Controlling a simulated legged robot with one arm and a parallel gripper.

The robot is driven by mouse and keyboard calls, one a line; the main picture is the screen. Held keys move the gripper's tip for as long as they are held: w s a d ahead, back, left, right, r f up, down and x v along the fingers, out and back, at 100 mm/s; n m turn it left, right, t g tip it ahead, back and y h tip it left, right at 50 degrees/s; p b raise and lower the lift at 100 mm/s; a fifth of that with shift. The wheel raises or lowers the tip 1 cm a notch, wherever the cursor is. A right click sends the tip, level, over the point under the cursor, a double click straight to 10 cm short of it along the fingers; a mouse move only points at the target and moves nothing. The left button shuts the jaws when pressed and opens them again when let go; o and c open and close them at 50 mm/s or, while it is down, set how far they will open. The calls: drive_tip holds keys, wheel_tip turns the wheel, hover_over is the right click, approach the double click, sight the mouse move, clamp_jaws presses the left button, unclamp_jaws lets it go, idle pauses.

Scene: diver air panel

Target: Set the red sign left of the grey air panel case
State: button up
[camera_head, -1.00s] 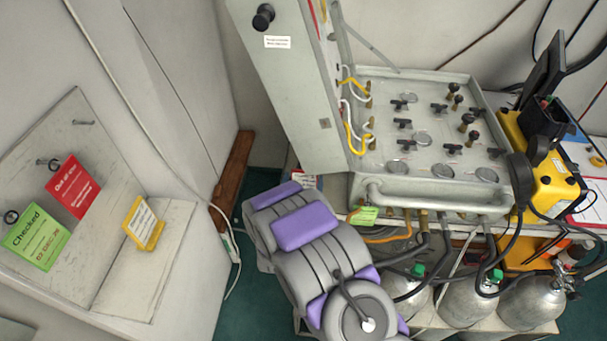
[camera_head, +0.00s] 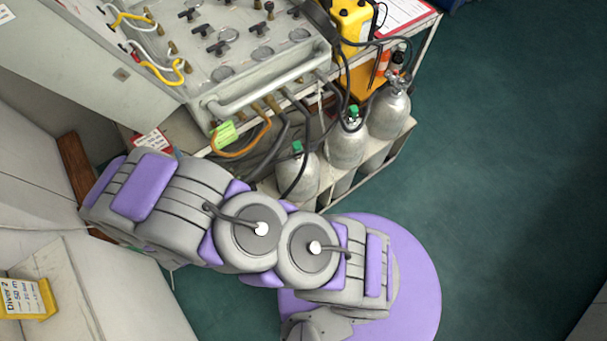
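The grey air panel case (camera_head: 262,82) stands open at the top, with its lid raised at the left and gauges and black valve handles inside. The red sign that hung on the left board is outside the present view. A small card with red edges and white print (camera_head: 152,142) shows left of the case's front corner, partly hidden behind my arm; I cannot tell what it is. My arm crosses the lower middle, bent at the elbow. My gripper is not in view.
Several grey cylinders (camera_head: 345,140) stand under the case on a shelf. A green tag (camera_head: 225,133) hangs at the case front among hoses. A yellow device (camera_head: 354,22) is right of the case. A yellow sign (camera_head: 27,298) is at lower left. The green floor (camera_head: 500,170) is clear at right.

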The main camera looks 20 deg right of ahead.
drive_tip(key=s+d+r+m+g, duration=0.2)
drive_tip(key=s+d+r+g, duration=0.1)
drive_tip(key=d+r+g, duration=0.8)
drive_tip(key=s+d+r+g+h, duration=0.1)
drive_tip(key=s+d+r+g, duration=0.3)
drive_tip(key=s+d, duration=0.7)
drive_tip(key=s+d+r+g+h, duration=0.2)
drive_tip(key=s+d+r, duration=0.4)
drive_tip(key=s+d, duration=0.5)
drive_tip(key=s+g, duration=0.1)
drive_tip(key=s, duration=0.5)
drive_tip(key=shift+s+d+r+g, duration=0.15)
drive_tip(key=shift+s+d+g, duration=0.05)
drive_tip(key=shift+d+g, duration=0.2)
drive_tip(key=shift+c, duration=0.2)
